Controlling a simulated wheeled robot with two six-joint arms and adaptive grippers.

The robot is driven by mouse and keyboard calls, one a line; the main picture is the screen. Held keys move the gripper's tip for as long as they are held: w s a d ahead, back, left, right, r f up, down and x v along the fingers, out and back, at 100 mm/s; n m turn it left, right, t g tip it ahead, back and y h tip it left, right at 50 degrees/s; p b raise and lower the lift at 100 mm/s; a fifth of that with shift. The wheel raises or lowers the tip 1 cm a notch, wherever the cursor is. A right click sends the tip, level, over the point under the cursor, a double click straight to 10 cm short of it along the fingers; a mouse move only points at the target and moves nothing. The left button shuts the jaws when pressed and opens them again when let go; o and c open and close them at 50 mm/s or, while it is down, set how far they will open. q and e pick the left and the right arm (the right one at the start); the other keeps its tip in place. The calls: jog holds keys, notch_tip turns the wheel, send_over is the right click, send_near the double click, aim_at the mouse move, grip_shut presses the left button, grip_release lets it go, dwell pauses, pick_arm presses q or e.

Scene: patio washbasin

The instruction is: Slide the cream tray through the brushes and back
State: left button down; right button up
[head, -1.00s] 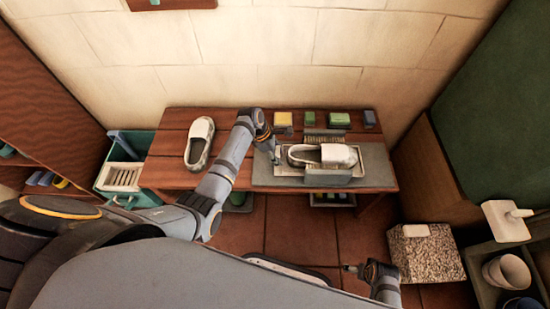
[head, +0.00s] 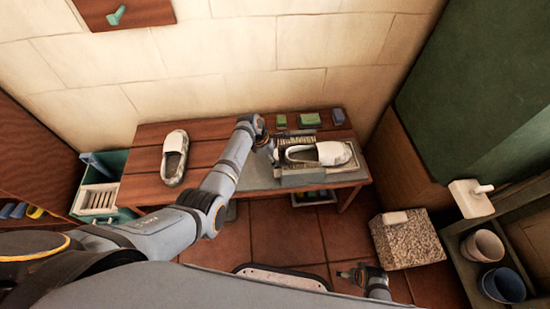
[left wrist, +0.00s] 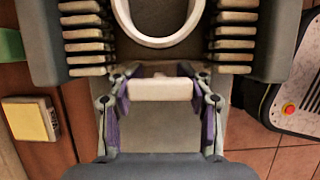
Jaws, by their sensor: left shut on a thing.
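The cream tray (head: 357,163) lies on the grey mat of the bench with a white shoe (head: 318,153) on it. In the left wrist view its cream bar (left wrist: 160,88) is between my left fingers, and the shoe's opening (left wrist: 158,15) is above it. My left gripper (head: 272,150) is at the tray's left end, shut on the bar; it also shows in the left wrist view (left wrist: 160,92). A back brush (head: 293,142) and a front brush block (head: 305,177) flank the track; the shoe reaches beyond them to the right. My right gripper (head: 348,274) is low over the floor.
Another white shoe (head: 174,157) stands at the bench's left. A teal crate (head: 100,198) is left of the bench. A speckled block (head: 408,240) and a shelf with pots (head: 483,246) are at the right.

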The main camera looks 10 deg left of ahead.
pick_arm(q)
jog(key=c, duration=0.5)
grip_release()
jog(key=shift+d+r, duration=0.1)
jog(key=shift+d, duration=0.2)
jog(key=shift+a, duration=0.1)
jog(key=shift+a+r, duration=0.2)
jog(key=shift+r, duration=0.15)
jog(key=v, duration=1.1)
jog(key=shift+a+r, duration=0.1)
